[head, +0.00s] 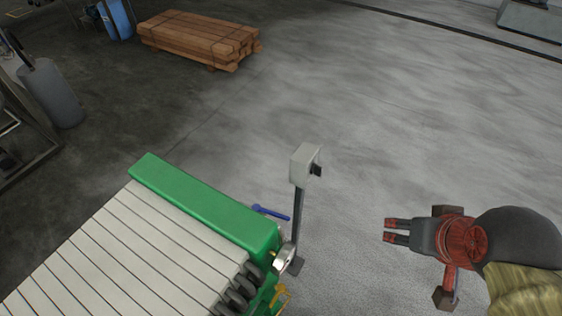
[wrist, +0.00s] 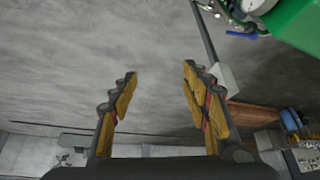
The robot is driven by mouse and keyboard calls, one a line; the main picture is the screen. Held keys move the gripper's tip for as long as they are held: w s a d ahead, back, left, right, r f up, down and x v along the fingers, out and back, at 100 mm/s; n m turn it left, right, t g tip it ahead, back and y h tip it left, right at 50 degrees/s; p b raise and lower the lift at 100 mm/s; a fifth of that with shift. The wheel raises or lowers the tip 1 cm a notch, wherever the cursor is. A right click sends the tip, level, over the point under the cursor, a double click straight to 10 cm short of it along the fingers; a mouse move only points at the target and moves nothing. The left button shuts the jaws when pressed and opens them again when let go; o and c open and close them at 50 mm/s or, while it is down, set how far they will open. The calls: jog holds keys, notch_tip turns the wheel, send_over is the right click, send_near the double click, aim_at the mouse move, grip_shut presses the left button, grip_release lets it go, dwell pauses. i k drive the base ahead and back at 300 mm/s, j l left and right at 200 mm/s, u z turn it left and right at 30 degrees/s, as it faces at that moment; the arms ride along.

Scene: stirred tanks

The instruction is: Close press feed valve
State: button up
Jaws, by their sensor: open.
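A green-framed press (head: 205,200) with a row of pale plates stands at the lower left of the head view. A blue lever handle (head: 271,212) sticks out beyond its near corner, and it also shows at the top right of the wrist view (wrist: 241,35). A yellow part (head: 282,296) shows lower at the same end. I cannot tell which of these belongs to the press feed valve; the valve bodies are mostly hidden. My gripper (head: 388,230) is at the right, well apart from the press. Its fingers are open and empty in the wrist view (wrist: 160,75).
A grey box on a post (head: 305,166) stands between the press and my gripper. A round gauge (head: 284,260) sits at the press end. Stacked timber (head: 200,35) and a grey cylinder (head: 50,93) are farther back. The floor behind the post is clear.

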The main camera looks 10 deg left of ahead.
aim_at(274, 214)
jog(key=i+l+u, duration=0.3)
jog(key=i+l, duration=0.25)
jog(key=u, duration=1.55)
jog(key=i+l, duration=0.05)
